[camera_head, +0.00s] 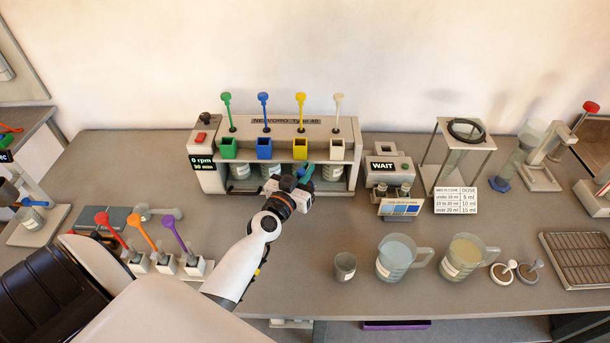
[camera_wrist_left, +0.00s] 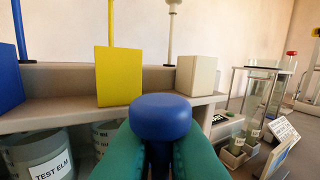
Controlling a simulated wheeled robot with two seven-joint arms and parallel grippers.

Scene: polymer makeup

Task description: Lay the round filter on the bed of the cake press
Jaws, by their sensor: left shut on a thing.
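My left gripper (camera_head: 305,174) is in front of the grey rack at the back middle. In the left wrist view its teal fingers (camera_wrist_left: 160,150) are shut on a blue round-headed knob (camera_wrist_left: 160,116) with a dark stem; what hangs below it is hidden. Two small round discs with upright handles, one white-rimmed (camera_head: 502,274) and one dark-topped (camera_head: 529,273), lie at the right front; I cannot tell whether either is the round filter. A red-knobbed device (camera_head: 591,107) stands at the far right edge, partly cut off; I cannot tell whether it is the cake press. My right gripper is out of view.
The rack (camera_head: 208,176) carries green, blue, yellow and white boxes with jars below. Right of it stand a WAIT box (camera_head: 388,166), a ring-topped frame (camera_head: 466,130) and a dose card (camera_head: 455,200). Two jugs (camera_head: 398,262) (camera_head: 466,262), a cup (camera_head: 345,266) and a wire tray (camera_head: 580,258) sit in front.

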